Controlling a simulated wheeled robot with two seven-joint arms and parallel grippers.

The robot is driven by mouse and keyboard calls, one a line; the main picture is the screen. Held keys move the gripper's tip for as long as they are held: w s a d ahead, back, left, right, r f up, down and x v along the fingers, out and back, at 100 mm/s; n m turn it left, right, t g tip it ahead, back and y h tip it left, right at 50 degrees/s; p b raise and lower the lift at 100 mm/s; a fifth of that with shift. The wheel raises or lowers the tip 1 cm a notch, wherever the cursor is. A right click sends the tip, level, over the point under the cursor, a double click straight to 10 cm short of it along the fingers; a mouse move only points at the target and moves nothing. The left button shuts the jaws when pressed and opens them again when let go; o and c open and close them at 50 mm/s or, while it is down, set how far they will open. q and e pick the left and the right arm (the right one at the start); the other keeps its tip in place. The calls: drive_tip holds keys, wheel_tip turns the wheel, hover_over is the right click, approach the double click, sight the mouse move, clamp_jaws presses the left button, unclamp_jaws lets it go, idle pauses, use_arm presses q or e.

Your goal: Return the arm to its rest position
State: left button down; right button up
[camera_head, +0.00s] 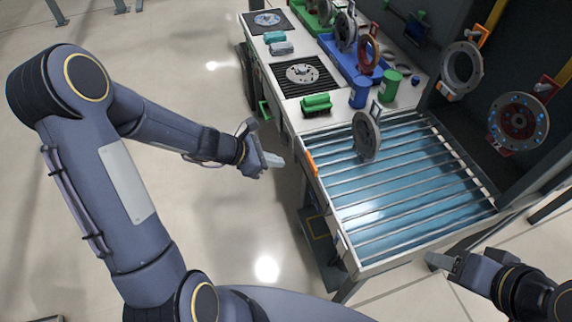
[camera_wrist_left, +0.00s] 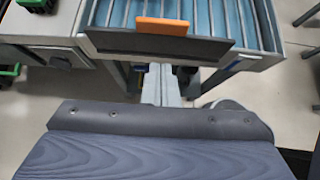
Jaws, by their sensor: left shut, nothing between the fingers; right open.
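My left arm comes in from the left of the head view. Its gripper (camera_head: 274,160) is shut and empty, held in the air just left of the workbench, apart from it. My right gripper (camera_head: 442,262) is open and empty at the lower right, near the front right corner of the roller conveyor (camera_head: 400,190).
A grey disc part (camera_head: 366,136) stands at the conveyor's back edge. Discs hang from hooks at the right (camera_head: 461,70) (camera_head: 517,122). Open floor (camera_head: 200,220) lies left of the bench.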

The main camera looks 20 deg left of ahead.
use_arm(q)
drive_tip(key=v, duration=0.5)
drive_tip(key=shift+w+d+r, duration=0.1)
drive_tip(key=shift+d+r, duration=0.05)
drive_tip(key=shift+r, duration=0.15)
drive_tip(key=s+d+r+m+g, duration=0.1)
drive_tip(key=s+d+r+m, duration=0.1)
drive_tip(key=s+r+m, duration=0.8)
drive_tip(key=s+a+r+m+y, duration=0.1)
drive_tip(key=s+m+y, duration=0.3)
drive_tip(key=s+m, duration=0.7)
drive_tip(key=shift+s+a+m+t+y, duration=0.2)
drive_tip(key=shift+a+m+t+y, duration=0.15)
drive_tip(key=shift+a+m, duration=0.5)
drive_tip(key=shift+d+r, duration=0.15)
drive_tip(key=shift+d, duration=0.05)
